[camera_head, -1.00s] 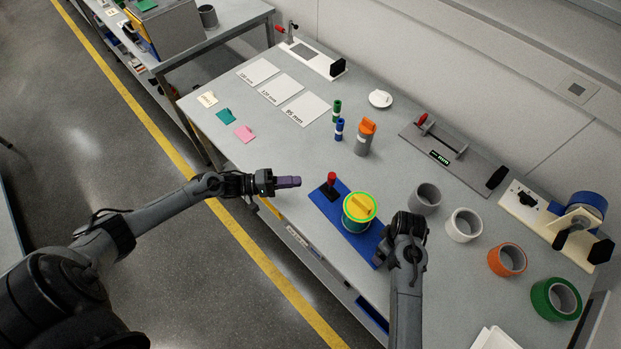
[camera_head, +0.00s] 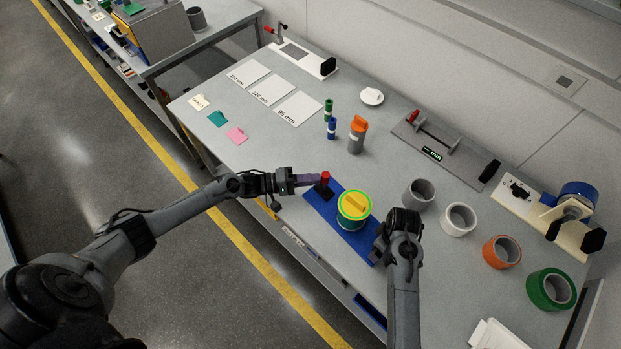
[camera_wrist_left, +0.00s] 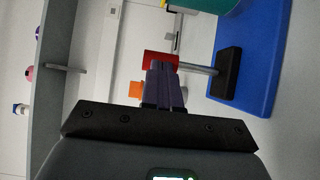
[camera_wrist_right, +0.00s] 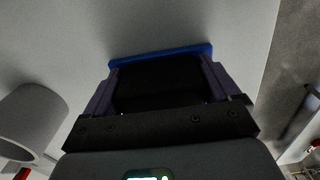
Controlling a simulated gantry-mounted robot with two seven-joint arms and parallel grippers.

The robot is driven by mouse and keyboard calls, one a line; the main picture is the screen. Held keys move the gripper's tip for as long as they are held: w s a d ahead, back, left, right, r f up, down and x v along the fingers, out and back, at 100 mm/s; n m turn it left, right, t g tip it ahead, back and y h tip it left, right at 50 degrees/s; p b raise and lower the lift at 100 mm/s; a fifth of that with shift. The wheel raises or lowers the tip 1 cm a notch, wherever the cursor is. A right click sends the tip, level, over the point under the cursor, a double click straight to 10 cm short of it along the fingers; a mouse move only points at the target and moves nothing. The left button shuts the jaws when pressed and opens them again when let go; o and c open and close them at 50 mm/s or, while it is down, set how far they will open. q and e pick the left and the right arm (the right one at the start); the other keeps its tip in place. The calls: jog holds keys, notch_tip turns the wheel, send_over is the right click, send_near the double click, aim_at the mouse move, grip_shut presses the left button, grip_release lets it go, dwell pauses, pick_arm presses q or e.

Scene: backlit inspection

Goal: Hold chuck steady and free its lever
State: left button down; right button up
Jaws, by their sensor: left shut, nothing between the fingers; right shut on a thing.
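The chuck has a blue base plate (camera_head: 326,213), a red-knobbed lever (camera_head: 325,176) on a black block at its left end, and a teal cylinder with a yellow, green-rimmed top (camera_head: 354,207) standing on it. My left gripper (camera_head: 316,180) is shut and empty, its tips at the lever's red knob. In the left wrist view the red knob (camera_wrist_left: 148,60) is just ahead of the tips; I cannot tell whether they touch. My right gripper (camera_wrist_right: 160,72) is shut on a black block (camera_wrist_right: 158,88) at the chuck's right end, which my arm hides in the head view.
Grey (camera_head: 418,195), white (camera_head: 459,219), orange (camera_head: 502,252) and green (camera_head: 551,289) rolls stand to the right. An orange-topped grey cylinder (camera_head: 357,136) and blue and green small cylinders stand behind. The table's front edge is close to the chuck.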

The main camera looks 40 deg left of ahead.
pick_arm(q)
jog(key=shift+s+d+r+m+g+y, duration=0.1)
jog(key=shift+d+m+g+y, duration=0.2)
jog(key=shift+d+m, duration=0.25)
jog(key=shift+s+d+m+g+y, duration=0.15)
jog(key=shift+d+m+y, duration=0.35)
jog(key=shift+d, duration=0.1)
jog(key=shift+s+d+r+m+g+y, duration=0.1)
jog(key=shift+d+m+g+y, duration=0.2)
jog(key=shift+d+m, duration=0.25)
jog(key=shift+s+d+f, duration=0.1)
jog(key=shift+d+f, duration=0.15)
jog(key=shift+d, duration=0.4)
jog(key=shift+d, duration=0.1)
jog(key=shift+s, duration=0.1)
jog(key=r+v, duration=0.1)
jog(key=v, duration=1.3)
jog(key=shift+d, duration=0.1)
pick_arm(e)
jog(key=o, duration=0.9)
